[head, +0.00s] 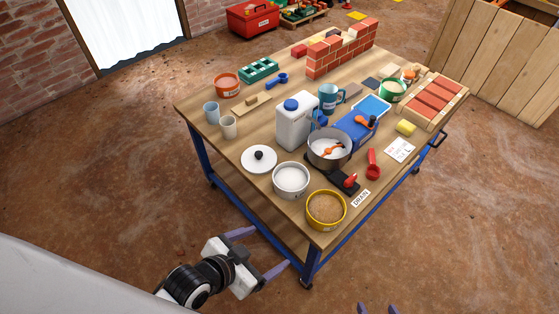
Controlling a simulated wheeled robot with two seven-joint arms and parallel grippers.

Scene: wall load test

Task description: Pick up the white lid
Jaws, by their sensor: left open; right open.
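The white lid (259,159) is a flat round disc with a black knob. It lies on the wooden table (235,104), left of a white pot (291,180) and in front of the white jug. My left gripper (262,254) is open and empty, low in front of the table's near edge and apart from the lid. My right gripper (377,309) shows only as two fingertips at the bottom edge of the head view. They are spread apart with nothing visible between them.
Near the lid stand a white jug (296,124), a metal pot (329,147), a yellow-rimmed bowl of sand (326,210) and two cups (228,127). A small brick wall (342,50) stands at the back. Bare tabletop lies left of the lid.

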